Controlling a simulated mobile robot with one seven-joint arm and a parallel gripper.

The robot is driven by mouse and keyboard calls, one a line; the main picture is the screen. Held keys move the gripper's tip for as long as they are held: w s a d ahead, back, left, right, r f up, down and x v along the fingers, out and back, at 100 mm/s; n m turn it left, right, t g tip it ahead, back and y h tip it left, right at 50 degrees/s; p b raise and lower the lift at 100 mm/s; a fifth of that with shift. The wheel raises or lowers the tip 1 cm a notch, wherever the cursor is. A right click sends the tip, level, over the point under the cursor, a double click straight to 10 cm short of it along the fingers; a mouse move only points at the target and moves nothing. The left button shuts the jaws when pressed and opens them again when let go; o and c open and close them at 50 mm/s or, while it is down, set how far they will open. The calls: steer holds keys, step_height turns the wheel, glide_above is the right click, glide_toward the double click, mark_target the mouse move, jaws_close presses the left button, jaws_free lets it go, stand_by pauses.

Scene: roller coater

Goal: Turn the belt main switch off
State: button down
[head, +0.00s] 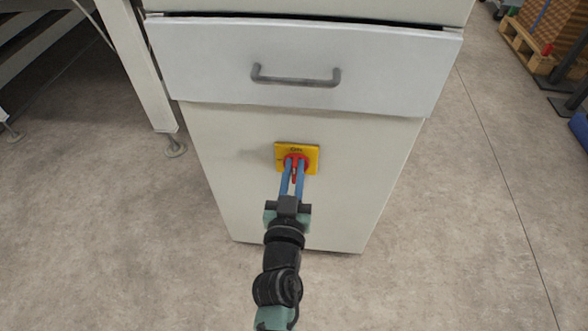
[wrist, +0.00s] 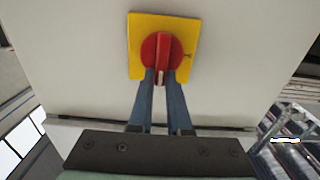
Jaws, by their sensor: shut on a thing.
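The belt main switch is a red rotary knob (wrist: 162,52) on a yellow square plate (wrist: 190,30), fixed to the front of a pale cabinet (head: 220,150). In the head view the yellow plate (head: 310,150) sits below the drawer, and the red knob (head: 294,160) is partly covered by my fingers. My gripper (head: 296,168) reaches up to it from below. In the wrist view its blue fingers (wrist: 162,76) lie on both sides of the knob's handle, shut on it. The handle stands about upright in the wrist view. Lettering on the plate is too small to read.
A drawer (head: 200,65) with a dark grey handle (head: 296,80) is above the switch and looks slightly open. A white frame leg (head: 145,70) stands at left. A wooden pallet (head: 525,45) is at far right. The floor around the cabinet is clear.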

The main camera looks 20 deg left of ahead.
steer(key=shift+n, duration=0.3)
steer(key=shift+s+a+f+n+b, duration=0.1)
steer(key=shift+a+f+n+b, duration=0.3)
steer(key=shift+n, duration=2.5)
steer(key=shift+s+a+f+n+b, duration=0.15)
steer(key=shift+a+f+n+b, duration=0.25)
steer(key=shift+n, duration=2.5)
steer(key=shift+s+a+f+n+b, duration=0.1)
steer(key=shift+a+f+n+b, duration=0.3)
steer(key=shift+n, duration=2.5)
steer(key=shift+d, duration=0.1)
steer(key=c, duration=0.9)
jaws_free()
steer(key=shift+o, duration=0.2)
